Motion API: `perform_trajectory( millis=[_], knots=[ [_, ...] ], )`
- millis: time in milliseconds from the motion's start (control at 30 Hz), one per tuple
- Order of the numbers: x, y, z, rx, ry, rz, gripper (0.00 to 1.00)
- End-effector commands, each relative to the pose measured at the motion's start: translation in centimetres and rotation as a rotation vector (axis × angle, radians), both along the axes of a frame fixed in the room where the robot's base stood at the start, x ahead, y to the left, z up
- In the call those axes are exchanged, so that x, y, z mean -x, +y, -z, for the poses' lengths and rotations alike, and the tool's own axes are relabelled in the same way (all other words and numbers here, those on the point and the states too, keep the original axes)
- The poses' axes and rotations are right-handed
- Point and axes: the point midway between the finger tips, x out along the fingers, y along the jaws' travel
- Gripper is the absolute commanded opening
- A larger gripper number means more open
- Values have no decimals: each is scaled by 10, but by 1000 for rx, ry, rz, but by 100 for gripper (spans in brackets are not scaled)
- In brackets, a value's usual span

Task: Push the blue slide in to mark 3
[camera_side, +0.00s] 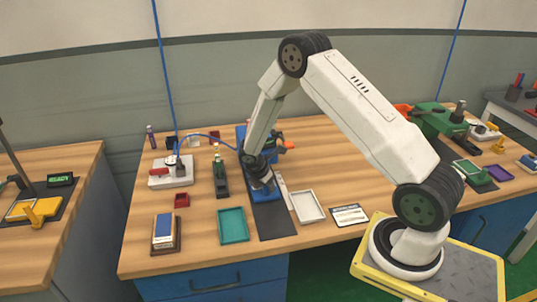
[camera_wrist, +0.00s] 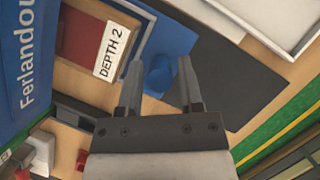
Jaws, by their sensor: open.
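The blue slide (camera_wrist: 158,76) shows in the wrist view as a blue part with a round knob. My gripper (camera_wrist: 161,64) is open, with one finger on each side of the knob. I cannot tell whether either finger touches it. A white label reading "DEPTH 2" (camera_wrist: 111,50) is beside it on the left. A blue body with white lettering (camera_wrist: 28,60) fills the left edge. In the side view my gripper (camera_side: 261,183) points down at the blue device (camera_side: 266,196) and hides part of it. Mark 3 cannot be made out.
A dark mat (camera_side: 272,222) lies under the device's near end. A white tray (camera_side: 308,206) is to its right and a teal tray (camera_side: 233,226) to its left. A small green-and-black tool (camera_side: 220,176) stands close on the left.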

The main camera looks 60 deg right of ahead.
Motion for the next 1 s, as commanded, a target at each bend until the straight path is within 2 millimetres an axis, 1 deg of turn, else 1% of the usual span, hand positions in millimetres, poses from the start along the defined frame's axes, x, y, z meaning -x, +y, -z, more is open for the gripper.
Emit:
perform_trajectory(
  millis=[133, 167, 200, 300, 1000],
  knots=[
    [0, 0, 0, 0, 0, 0, 46],
    [0, 0, 0, 0, 0, 0, 40],
    [0, 0, 0, 0, 0, 0, 27],
    [0, 0, 0, 0, 0, 0, 0],
    [0, 0, -1, 1, -1, 0, 0]
  ],
)
